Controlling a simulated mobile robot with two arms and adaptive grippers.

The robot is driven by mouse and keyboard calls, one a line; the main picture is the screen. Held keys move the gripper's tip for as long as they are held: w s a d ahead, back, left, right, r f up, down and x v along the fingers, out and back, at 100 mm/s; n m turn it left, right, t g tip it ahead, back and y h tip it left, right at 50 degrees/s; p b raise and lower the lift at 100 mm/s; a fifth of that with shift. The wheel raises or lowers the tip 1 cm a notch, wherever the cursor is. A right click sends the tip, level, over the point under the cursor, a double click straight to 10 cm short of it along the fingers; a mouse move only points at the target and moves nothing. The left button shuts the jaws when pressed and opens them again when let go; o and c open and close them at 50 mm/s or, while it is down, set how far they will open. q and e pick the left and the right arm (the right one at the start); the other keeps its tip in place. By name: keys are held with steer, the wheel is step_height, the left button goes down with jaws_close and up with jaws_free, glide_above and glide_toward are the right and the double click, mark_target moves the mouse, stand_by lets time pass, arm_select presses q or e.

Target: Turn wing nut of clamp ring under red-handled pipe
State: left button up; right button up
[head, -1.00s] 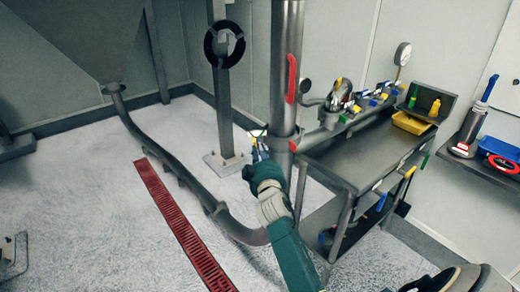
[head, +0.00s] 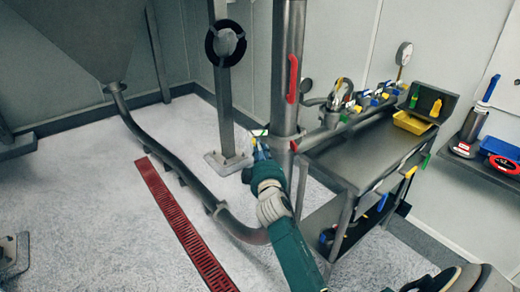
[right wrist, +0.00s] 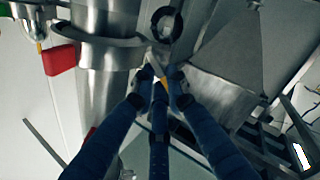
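The upright steel pipe (head: 286,50) with a red handle (head: 292,78) stands in the middle of the head view. The clamp ring (head: 284,134) is around its lower part; it is small there and partly behind my gripper. In the right wrist view the ring (right wrist: 98,47) is a broad metal band, with the wing nut (right wrist: 156,62) at its right side. My right gripper (head: 259,146) is at the ring's left side. Its fingertips (right wrist: 160,74) are apart, close to the wing nut; I cannot tell whether they touch it. My left gripper is not in view.
A metal bench (head: 352,162) with valves and a gauge (head: 403,52) stands right of the pipe. A curved pipe (head: 178,165) and a red floor grate (head: 183,222) lie to the left. A post with a black ring (head: 211,44) stands behind.

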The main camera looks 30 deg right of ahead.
steer(key=o, duration=0.3)
steer(key=shift+o, duration=0.2)
steer(key=shift+s, duration=0.1)
steer(key=v, duration=1.2)
steer(key=shift+a, duration=0.1)
